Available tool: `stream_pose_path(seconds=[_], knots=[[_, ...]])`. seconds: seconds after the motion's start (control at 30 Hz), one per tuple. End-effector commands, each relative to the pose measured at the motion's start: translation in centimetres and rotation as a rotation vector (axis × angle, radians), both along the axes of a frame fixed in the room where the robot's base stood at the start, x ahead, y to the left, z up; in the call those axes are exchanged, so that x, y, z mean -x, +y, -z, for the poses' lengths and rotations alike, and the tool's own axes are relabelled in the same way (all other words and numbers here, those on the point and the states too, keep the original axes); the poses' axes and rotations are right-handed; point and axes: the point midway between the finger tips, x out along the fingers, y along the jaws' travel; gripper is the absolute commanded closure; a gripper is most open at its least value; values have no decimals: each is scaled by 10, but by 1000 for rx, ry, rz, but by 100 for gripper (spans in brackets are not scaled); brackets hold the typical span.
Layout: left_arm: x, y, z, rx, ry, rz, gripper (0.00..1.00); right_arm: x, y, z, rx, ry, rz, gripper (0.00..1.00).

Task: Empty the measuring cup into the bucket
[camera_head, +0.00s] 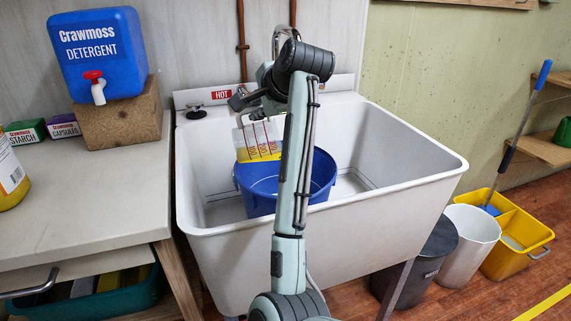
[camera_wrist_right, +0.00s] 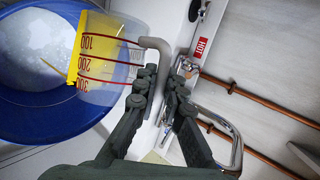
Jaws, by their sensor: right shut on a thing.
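The measuring cup (camera_head: 262,142) is clear with red markings and yellow contents. It is tipped far onto its side above the blue bucket (camera_head: 262,190), which stands in the sink. In the wrist view the cup (camera_wrist_right: 98,55) overlaps the rim of the bucket (camera_wrist_right: 25,125), and the yellow lies along the side away from the handle. My right gripper (camera_wrist_right: 160,85) is shut on the cup's grey handle (camera_wrist_right: 158,46). The bucket holds something whitish; a thin yellow streak shows over it, and I cannot tell whether it is pouring. My left gripper is out of view.
The white sink (camera_head: 415,185) surrounds the bucket, with a metal tap (camera_wrist_right: 232,140) close to my right gripper. A table (camera_head: 95,205) at left bears a blue detergent container (camera_head: 100,60) on a wooden block. Bins (camera_head: 470,240) and a yellow mop bucket (camera_head: 520,240) stand at right.

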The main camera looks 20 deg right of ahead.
Motion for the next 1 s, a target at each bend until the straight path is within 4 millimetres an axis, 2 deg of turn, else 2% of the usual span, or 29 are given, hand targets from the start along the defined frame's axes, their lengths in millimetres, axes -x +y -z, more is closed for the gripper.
stream_pose_path(seconds=[1.0], knots=[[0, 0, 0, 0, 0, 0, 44, 3, -18, -7, -148, -22, 1, 100]])
